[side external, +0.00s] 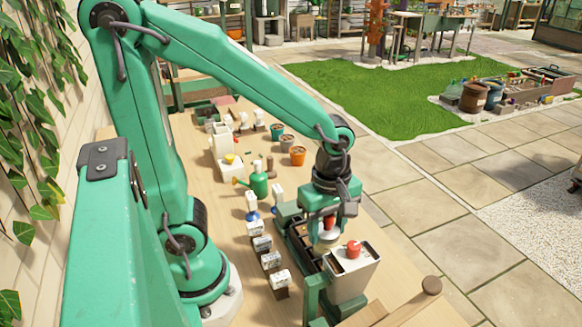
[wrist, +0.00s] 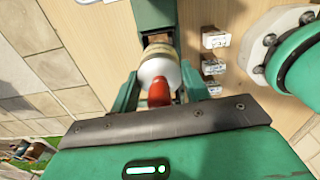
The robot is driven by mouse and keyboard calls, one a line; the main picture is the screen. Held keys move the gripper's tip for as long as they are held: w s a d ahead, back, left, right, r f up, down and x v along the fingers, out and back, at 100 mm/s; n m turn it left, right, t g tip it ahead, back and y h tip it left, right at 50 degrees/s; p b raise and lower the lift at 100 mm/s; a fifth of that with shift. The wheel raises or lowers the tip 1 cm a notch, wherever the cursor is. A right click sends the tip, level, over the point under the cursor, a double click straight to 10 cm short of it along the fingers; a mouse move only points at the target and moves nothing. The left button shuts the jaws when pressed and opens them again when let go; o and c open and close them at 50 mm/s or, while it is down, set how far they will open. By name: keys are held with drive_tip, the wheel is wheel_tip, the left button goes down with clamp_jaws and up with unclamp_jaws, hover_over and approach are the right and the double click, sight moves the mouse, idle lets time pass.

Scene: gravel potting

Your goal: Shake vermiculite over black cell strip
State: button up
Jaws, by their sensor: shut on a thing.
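My gripper (side external: 329,226) is shut on a white shaker (wrist: 160,68) with a pale label band. The shaker sits between the green fingers in the wrist view (wrist: 160,90), with a red part in front of it. In the side view the held shaker (side external: 328,236) shows as a small red and white shape under my wrist. The black cell strip (side external: 297,236) lies in a green frame below and left of my gripper. One dark cell (wrist: 158,41) shows just beyond the shaker in the wrist view. The shaker's far end and any grains are hidden.
Several white-labelled blocks (side external: 270,260) line the strip's left side. A green watering can (side external: 258,182) and small pots (side external: 297,156) stand farther back.

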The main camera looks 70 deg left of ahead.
drive_tip(key=shift+d, duration=1.2)
drive_tip(key=shift+a, duration=0.1)
drive_tip(key=shift+a, duration=1.15)
drive_tip(key=shift+d, duration=0.1)
drive_tip(key=shift+d, duration=1.15)
drive_tip(key=shift+a, duration=0.1)
drive_tip(key=shift+a, duration=1.15)
